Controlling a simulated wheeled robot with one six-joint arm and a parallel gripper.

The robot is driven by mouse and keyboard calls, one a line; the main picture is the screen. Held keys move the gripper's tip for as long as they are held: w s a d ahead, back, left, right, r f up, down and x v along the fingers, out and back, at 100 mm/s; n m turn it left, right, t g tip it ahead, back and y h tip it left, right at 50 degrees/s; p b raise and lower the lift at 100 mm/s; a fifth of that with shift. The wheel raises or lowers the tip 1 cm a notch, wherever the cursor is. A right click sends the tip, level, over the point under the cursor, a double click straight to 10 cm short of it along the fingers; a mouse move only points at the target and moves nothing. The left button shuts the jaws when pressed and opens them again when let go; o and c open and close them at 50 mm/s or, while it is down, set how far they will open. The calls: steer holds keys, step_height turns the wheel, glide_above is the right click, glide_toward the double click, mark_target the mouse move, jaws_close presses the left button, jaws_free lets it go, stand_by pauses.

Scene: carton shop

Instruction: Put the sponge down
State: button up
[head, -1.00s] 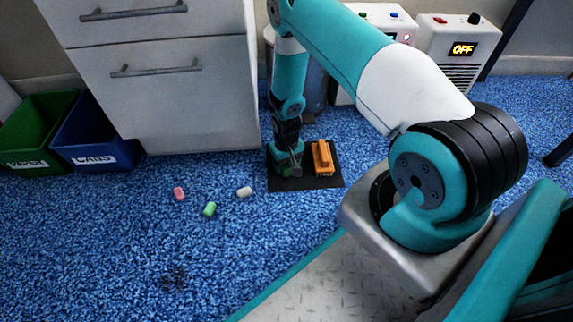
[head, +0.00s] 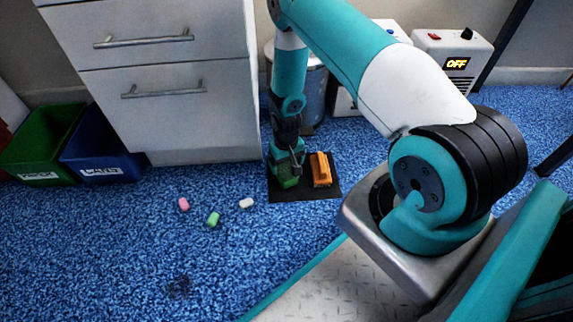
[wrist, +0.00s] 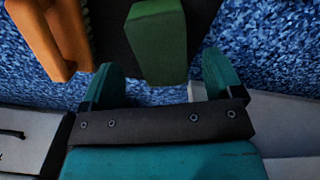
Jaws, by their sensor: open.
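The sponge looks to be the green block (head: 287,178) standing on the black mat (head: 307,194) on the floor. It also shows in the wrist view (wrist: 157,42) at the top, with its near end between the fingertips. My gripper (head: 287,160) points down right over it in the head view. In the wrist view my gripper (wrist: 163,70) is open, its two teal fingers spread with gaps to both sides of the block. An orange brush-like thing (head: 321,170) lies on the mat just right of the sponge and shows at the upper left in the wrist view (wrist: 55,35).
A white drawer cabinet (head: 165,125) and a grey bin (head: 312,95) stand behind the mat. Green (head: 38,168) and blue (head: 98,168) crates stand at left. Pink (head: 184,204), green (head: 213,219) and white (head: 246,203) pieces lie on the open blue carpet.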

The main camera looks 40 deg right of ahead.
mark_target(286, 170)
step_height(286, 170, up, 6)
steer(key=p, duration=0.2)
steer(key=shift+f+p, duration=0.2)
steer(key=shift+p, duration=0.1)
